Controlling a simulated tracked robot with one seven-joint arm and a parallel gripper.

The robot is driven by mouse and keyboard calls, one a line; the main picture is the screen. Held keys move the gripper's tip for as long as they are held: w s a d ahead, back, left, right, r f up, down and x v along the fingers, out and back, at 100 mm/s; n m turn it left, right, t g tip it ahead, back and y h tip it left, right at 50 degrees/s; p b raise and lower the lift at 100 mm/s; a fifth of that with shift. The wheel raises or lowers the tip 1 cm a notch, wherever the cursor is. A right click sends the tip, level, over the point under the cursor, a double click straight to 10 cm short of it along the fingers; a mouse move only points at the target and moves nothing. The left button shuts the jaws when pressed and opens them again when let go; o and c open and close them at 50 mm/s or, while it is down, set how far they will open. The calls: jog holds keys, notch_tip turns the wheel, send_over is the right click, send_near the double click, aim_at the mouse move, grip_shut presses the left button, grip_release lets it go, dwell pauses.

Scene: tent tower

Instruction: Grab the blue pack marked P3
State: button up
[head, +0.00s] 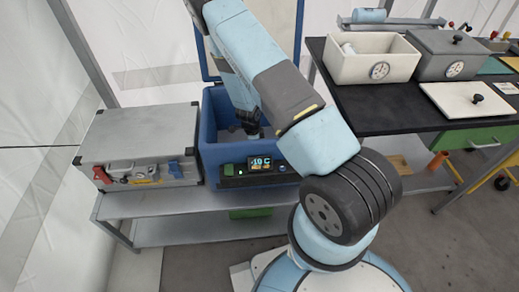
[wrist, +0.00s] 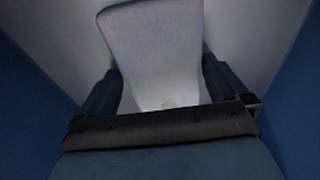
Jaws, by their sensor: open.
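My gripper (wrist: 163,84) is open inside the blue cool box (head: 209,135), which also shows in the wrist view as blue walls (wrist: 296,105). A pale, greyish-white pack-like object (wrist: 158,45) lies between and beyond the two dark fingers. I see a gap at least on the right side of it; contact on the left I cannot tell. No P3 mark is readable on it, and its colour looks pale rather than blue. In the head view my arm reaches down into the box, and most of the box's contents are hidden.
The box stands on a grey metal shelf (head: 185,205) beside a grey case (head: 140,140). Its lid is raised behind my arm. At right, a black table (head: 385,112) carries a white bin (head: 360,70), a grey lidded bin (head: 440,58) and a white lid (head: 465,100).

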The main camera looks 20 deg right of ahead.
jog(key=c, duration=1.1)
jog(key=shift+o, duration=0.2)
jog(key=shift+r, duration=0.1)
